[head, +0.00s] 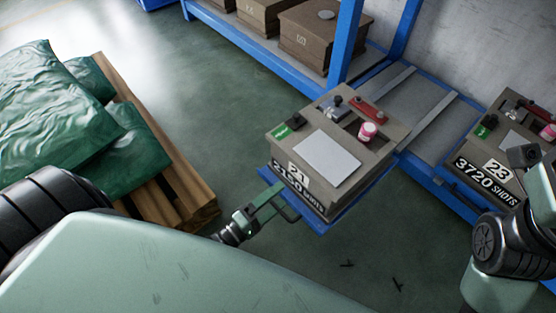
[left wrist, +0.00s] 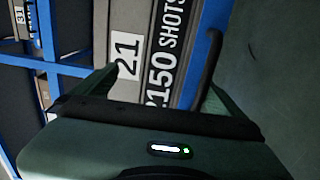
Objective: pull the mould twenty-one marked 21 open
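Mould twenty-one (head: 318,181) is a grey-brown block with a "21" label and a "2150 SHOTS" plate. It sits on a blue pull-out tray (head: 325,226) that sticks out from the rack. The labels also show sideways on the mould in the left wrist view (left wrist: 146,48). A dark bent handle (head: 291,215) is on the tray's front; it also shows in the left wrist view (left wrist: 207,68). My left gripper (head: 277,198) is at the handle, its fingers apart, with part of the handle between them. Contact cannot be told. My right gripper does not show.
The blue rack (head: 345,42) holds other brown moulds (head: 308,42) at the back. Mould 23 (head: 497,170) stands at the right, near my right arm. A wooden pallet (head: 185,187) with green sacks (head: 60,115) is at the left. Open floor lies in front of the tray.

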